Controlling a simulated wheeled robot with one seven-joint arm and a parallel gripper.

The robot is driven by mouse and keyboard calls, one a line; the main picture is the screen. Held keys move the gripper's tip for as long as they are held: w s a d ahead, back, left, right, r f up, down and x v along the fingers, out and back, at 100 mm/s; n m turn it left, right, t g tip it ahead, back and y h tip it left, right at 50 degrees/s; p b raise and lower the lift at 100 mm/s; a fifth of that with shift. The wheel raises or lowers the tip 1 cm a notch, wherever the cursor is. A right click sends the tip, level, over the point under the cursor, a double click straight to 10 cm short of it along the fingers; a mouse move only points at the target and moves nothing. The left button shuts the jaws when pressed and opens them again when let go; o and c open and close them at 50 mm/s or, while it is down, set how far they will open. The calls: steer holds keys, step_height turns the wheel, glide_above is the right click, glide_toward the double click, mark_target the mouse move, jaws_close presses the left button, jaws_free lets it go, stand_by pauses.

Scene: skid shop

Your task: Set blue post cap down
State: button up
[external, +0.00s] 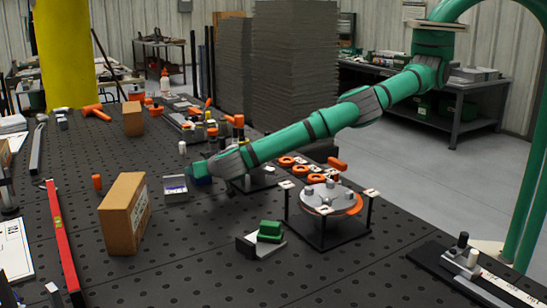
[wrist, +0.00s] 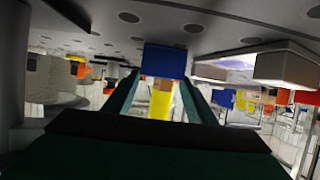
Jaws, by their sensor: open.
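The blue post cap (wrist: 165,60) shows in the wrist view as a plain blue block against the dark perforated table top. My gripper (wrist: 163,84) is open, with one finger on each side of the cap; any small gap between them is hard to see. In the external view my gripper (external: 199,171) is low over the table, pointing left. A dark blue patch, probably the cap, is at its tip, mostly hidden by the gripper.
A small pale tray (external: 174,185) stands just left of my gripper. A cardboard box (external: 124,214) and a red level (external: 63,235) lie further left. A round fixture on posts (external: 330,198) and a green block (external: 270,231) are to the right and front.

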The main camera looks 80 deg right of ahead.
steer(key=v, duration=0.7)
steer(key=shift+s+a+r, duration=0.1)
steer(key=shift+s+a, duration=0.1)
steer(key=shift+o, duration=0.4)
steer(key=shift+s+a+r, duration=0.15)
steer(key=shift+s+a, duration=0.1)
steer(key=o, duration=0.3)
steer(key=shift+s+a+r, duration=0.1)
steer(key=shift+s, duration=0.1)
steer(key=shift+w, duration=0.1)
